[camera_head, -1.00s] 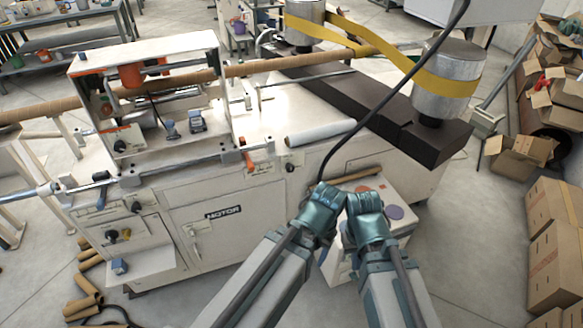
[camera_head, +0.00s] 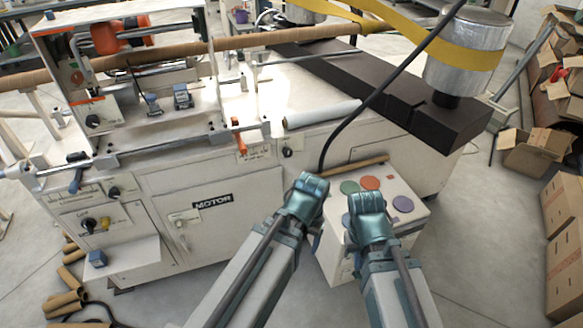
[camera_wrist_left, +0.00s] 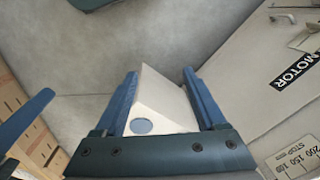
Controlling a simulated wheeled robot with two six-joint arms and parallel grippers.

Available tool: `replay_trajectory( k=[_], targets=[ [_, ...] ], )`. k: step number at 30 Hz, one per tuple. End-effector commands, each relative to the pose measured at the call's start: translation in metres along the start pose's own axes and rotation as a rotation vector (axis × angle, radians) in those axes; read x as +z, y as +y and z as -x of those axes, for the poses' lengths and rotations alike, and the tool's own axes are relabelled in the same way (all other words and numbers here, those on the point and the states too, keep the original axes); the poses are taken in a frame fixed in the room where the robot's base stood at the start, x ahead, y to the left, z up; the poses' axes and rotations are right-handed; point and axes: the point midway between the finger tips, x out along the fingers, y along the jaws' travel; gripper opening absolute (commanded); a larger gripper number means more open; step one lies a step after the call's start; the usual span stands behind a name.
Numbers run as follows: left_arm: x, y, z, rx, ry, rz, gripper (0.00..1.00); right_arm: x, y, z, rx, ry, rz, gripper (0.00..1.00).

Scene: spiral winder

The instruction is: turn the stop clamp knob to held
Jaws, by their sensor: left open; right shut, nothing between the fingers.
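A small black knob (camera_head: 287,153) on the cream machine's front panel, right of a printed label, may be the stop clamp knob; its setting is too small to read. My left gripper (camera_head: 306,183) is below and right of it, apart from it and empty. In the left wrist view its two blue fingers (camera_wrist_left: 160,78) are spread. Past them is a white box corner with a blue disc. A scale plate marked STOP (camera_wrist_left: 300,160) shows at lower right there. My right gripper (camera_head: 368,204) is shut and empty in front of the white button box (camera_head: 405,228).
An orange-handled lever (camera_head: 238,142) hangs left of the knob. Other knobs (camera_head: 89,225) are at the machine's left. Cardboard boxes (camera_head: 567,215) stand at right. The foreground floor is open.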

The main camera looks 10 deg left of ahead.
Motion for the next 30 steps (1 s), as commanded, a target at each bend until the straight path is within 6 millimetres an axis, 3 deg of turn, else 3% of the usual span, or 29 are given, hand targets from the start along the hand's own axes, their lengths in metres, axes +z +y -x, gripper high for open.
replay_trajectory(
  k=[1, 6, 12, 19, 21, 23, 26, 30],
  targets=[
    [-0.003, -0.005, -0.036, 0.003, 0.005, 0.02, 0.73, -0.002, -0.003, -0.035, 0.001, 0.0, 0.001, 0.0],
    [-0.011, -0.022, -0.093, 0.004, 0.028, 0.085, 0.73, -0.005, -0.009, -0.091, 0.002, 0.001, 0.002, 0.0],
    [-0.022, -0.048, -0.156, -0.031, 0.067, 0.196, 0.73, -0.009, -0.014, -0.153, 0.004, 0.001, 0.004, 0.0],
    [-0.044, -0.091, -0.21, -0.177, 0.171, 0.411, 0.73, -0.013, -0.02, -0.212, 0.006, 0.001, 0.005, 0.0],
    [-0.058, -0.11, -0.215, -0.269, 0.249, 0.518, 0.73, -0.014, -0.021, -0.225, 0.006, 0.002, 0.006, 0.0],
    [-0.069, -0.124, -0.207, -0.342, 0.33, 0.601, 0.73, -0.014, -0.021, -0.227, 0.006, 0.002, 0.006, 0.0],
    [-0.091, -0.141, -0.188, -0.443, 0.49, 0.721, 0.73, -0.014, -0.021, -0.229, 0.007, 0.002, 0.006, 0.0],
    [-0.126, -0.152, -0.143, -0.536, 0.787, 0.857, 0.73, -0.014, -0.021, -0.229, 0.007, 0.002, 0.006, 0.0]
  ],
)
